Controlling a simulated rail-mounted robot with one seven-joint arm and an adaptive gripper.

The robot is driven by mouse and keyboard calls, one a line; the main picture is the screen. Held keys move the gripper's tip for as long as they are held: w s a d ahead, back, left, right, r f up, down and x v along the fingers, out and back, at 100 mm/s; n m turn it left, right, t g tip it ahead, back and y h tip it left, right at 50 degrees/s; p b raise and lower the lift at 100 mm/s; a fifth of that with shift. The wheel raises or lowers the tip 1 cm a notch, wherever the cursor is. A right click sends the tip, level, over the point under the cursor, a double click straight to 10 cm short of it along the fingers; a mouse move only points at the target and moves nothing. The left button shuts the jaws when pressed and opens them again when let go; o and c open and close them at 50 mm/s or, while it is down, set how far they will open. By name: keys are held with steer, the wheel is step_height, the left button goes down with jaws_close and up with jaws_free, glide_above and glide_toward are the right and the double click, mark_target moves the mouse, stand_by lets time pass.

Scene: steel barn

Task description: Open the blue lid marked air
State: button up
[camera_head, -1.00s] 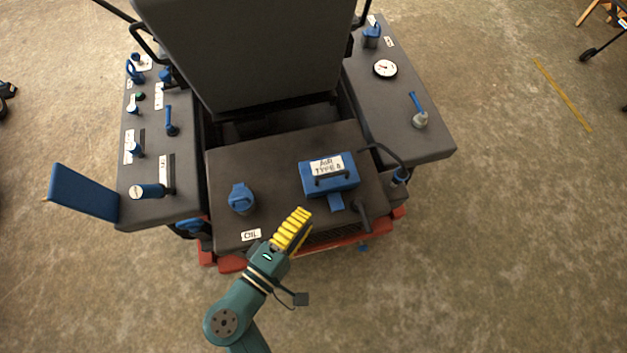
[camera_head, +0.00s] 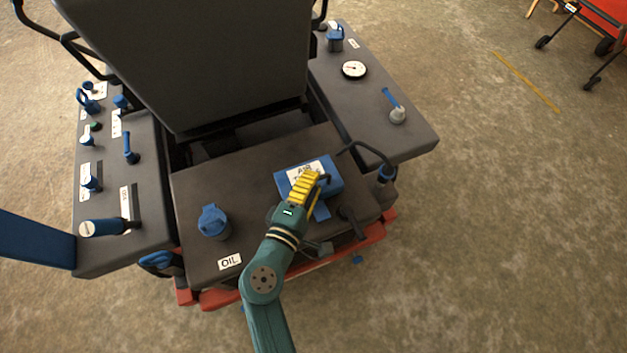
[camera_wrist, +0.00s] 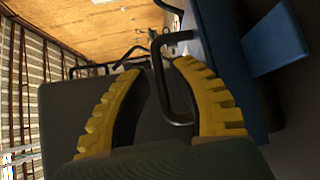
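The blue lid (camera_head: 284,184) marked AIR lies closed on the dark console in the head view. Its lower label line and part of its handle are hidden behind my gripper. My gripper (camera_head: 310,177), with yellow ridged fingers, is at the lid's front side by the handle. In the wrist view my gripper (camera_wrist: 160,72) has its two fingers spread apart. The lid's black handle (camera_wrist: 157,60) reaches between them, closer to the right finger. I cannot tell whether it touches. The blue latch tab (camera_wrist: 276,40) shows at the right.
A blue oil cap (camera_head: 213,222) stands left of my arm on the console. A black hose (camera_head: 372,156) curves right of the lid. The seat back (camera_head: 190,60) rises behind. Side panels carry levers, and a gauge (camera_head: 354,69) is on the right panel.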

steer(key=shift+w+d+f, duration=0.1)
steer(key=shift+w+d, duration=0.15)
steer(key=shift+w, duration=0.2)
jaws_close()
